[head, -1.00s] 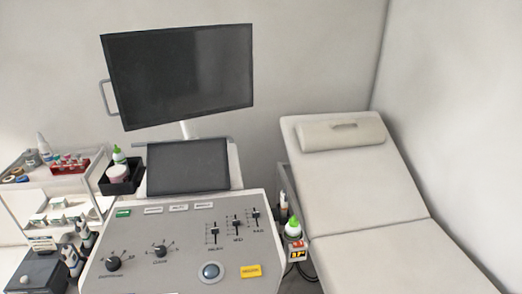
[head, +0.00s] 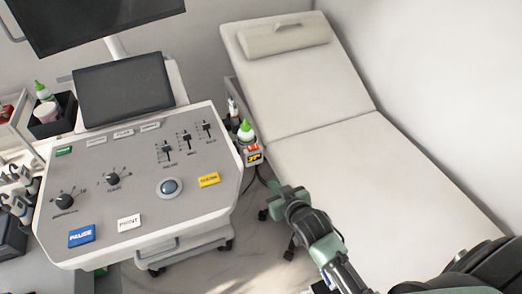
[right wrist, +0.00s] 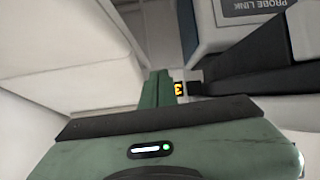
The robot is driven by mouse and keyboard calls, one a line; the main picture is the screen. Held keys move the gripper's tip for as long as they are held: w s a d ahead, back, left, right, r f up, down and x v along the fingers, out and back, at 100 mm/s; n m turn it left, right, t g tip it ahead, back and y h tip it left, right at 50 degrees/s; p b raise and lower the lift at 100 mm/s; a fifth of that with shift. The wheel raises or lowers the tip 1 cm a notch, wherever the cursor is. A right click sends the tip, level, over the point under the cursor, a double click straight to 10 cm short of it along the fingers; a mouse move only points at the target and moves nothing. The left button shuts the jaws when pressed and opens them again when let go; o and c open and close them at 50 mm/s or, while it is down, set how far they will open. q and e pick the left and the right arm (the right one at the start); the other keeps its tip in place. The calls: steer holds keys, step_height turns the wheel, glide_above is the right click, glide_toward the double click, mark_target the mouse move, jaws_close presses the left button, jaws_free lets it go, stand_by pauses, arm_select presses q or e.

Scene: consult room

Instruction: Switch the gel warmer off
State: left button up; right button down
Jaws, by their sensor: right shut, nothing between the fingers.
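The gel warmer (head: 262,155) is a small unit on the right side of the ultrasound console, with an orange display on its front. A red switch (head: 253,148) shows just above the display; its position is too small to read. A white gel bottle (head: 246,133) with a green tip stands upright in the warmer. My right gripper (head: 284,192) is shut and empty, below and right of the warmer, apart from it. In the right wrist view its green fingers (right wrist: 157,88) are together, beside a small dark panel with yellow marks (right wrist: 180,88). My left gripper is not in view.
The console (head: 140,205) with knobs, sliders and labelled buttons fills the left. The cream exam couch (head: 340,150) lies to the right. A dark cable hangs below the warmer. Floor shows between console and couch.

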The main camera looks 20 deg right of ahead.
step_height(320, 180, up, 13)
steer(key=w+t, duration=0.1)
steer(key=t, duration=0.1)
steer(key=shift+w+t+b, duration=0.15)
steer(key=shift+t+b, duration=0.15)
steer(key=shift+w+d, duration=0.1)
steer(key=p, duration=0.1)
glide_above(253, 147)
steer(key=s+d, duration=0.2)
step_height(253, 147, down, 2)
steer(key=shift+s+a+f, duration=0.1)
steer(key=shift+s+f, duration=0.1)
steer(key=shift+f, duration=0.95)
steer(key=shift+s+a+f, duration=0.1)
steer(key=shift+s+f, duration=0.05)
steer(key=shift+f, duration=0.95)
